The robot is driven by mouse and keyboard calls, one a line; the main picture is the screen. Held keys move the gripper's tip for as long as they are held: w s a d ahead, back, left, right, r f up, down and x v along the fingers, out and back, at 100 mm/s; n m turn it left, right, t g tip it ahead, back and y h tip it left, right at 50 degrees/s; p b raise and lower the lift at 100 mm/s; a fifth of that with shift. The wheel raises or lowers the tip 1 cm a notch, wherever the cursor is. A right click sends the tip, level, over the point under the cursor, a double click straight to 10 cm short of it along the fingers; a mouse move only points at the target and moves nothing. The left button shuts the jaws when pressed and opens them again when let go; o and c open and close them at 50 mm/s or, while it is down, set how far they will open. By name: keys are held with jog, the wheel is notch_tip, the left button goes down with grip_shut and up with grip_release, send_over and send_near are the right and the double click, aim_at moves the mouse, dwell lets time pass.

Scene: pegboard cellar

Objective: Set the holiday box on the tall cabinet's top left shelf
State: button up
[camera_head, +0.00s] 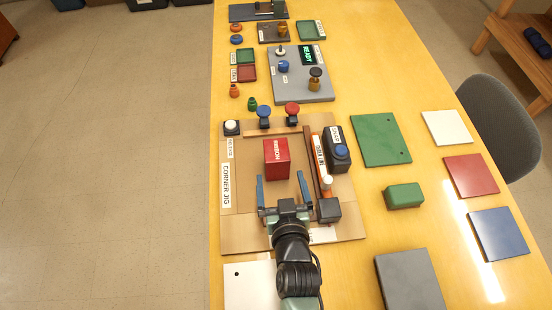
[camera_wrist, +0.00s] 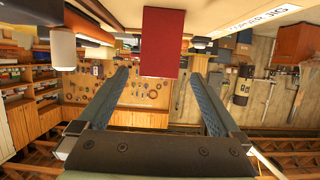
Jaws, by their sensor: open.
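No box marked as a holiday box and no tall cabinet can be made out in the head view. A red box (camera_head: 281,160) with a white label, seemingly reading RIBBON, stands on the brown corner jig board (camera_head: 237,238). My gripper (camera_head: 280,178) is open and empty, just on the near side of the red box, its two blue fingers pointing toward it. In the wrist view the red box (camera_wrist: 163,42) shows between and beyond the open fingers (camera_wrist: 160,72), apart from them. Wooden cabinets (camera_wrist: 22,122) show far off at the left there; I cannot tell if one is the tall cabinet.
An orange-and-white bar (camera_head: 320,160) and a black switch box (camera_head: 337,150) stand right of the red box. Blue and red knobs (camera_head: 264,116) stand behind it. A green block (camera_head: 404,196) and coloured plates (camera_head: 380,140) lie to the right. Floor at left is clear.

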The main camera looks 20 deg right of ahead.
aim_at(278, 168)
jog(key=b+x, duration=0.1)
jog(key=x, duration=0.1)
jog(key=b+x, duration=0.1)
jog(key=x, duration=0.1)
jog(key=b+x, duration=0.1)
jog(key=x, duration=0.1)
jog(key=shift+w+d+f, duration=0.1)
jog(key=shift+w+f, duration=0.1)
jog(key=shift+f, duration=0.25)
jog(key=shift+w+d+b, duration=0.15)
jog(key=shift+w+b, duration=0.15)
jog(key=shift+w, duration=0.15)
jog(key=b+x, duration=0.1)
jog(key=x, duration=0.1)
jog(key=b+x, duration=0.2)
jog(key=shift+f, duration=0.35)
jog(key=shift+w+d, duration=0.1)
jog(key=shift+w, duration=0.35)
grip_shut()
notch_tip(278, 168, up, 10)
jog(key=shift+f, duration=0.1)
